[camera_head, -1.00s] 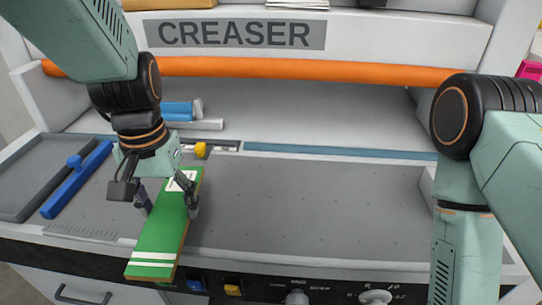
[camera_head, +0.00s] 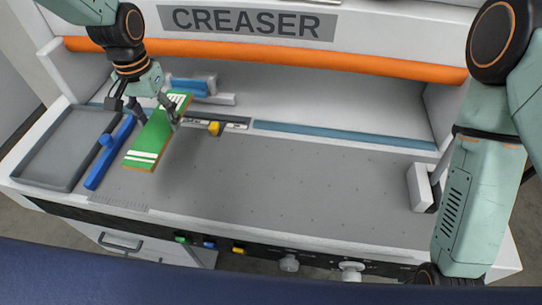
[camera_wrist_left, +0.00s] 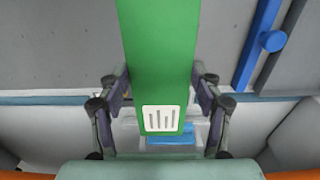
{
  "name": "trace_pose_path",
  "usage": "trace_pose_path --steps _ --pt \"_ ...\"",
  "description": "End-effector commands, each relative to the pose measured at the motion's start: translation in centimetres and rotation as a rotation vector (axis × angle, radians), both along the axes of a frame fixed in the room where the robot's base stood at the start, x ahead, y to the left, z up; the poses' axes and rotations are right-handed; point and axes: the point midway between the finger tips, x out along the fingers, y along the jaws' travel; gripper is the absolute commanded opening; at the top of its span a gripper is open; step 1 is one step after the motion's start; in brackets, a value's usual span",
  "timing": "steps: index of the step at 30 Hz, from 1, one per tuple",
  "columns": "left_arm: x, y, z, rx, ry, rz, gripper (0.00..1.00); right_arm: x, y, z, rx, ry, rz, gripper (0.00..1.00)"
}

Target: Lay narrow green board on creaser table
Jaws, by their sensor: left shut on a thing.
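The narrow green board (camera_head: 152,138) has white stripes at its near end and a white label at its far end. My left gripper (camera_head: 156,114) is shut on it near the labelled end. In the left wrist view the board (camera_wrist_left: 158,60) runs between the two fingers of the gripper (camera_wrist_left: 158,92). The board is over the left part of the grey creaser table (camera_head: 300,185); a shadow lies to its right, and I cannot tell whether it touches. My right gripper is out of view; only my right arm shows.
A blue-handled bar (camera_head: 108,152) and a grey tray (camera_head: 62,150) lie left of the board. A yellow stop (camera_head: 214,128) sits on a scale strip behind. An orange roller (camera_head: 270,58) spans the back. A white block (camera_head: 420,188) stands at the right. The table's middle is clear.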

Motion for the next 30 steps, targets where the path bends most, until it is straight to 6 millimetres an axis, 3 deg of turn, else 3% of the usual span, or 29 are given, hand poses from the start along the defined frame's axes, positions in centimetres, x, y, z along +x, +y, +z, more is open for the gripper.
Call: trace_pose_path --steps 3,11,21,30 --pt "0.3 1.1 0.3 0.005 0.000 0.006 0.28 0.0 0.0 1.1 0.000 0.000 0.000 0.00" --pt "0.6 1.4 -0.1 0.010 0.000 0.005 0.28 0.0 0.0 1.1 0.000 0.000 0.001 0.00" --pt "0.6 1.4 -5.4 0.010 0.002 0.005 0.28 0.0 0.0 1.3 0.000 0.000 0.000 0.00" --pt "0.6 1.4 -8.7 0.010 0.002 0.004 0.28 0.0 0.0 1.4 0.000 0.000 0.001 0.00"
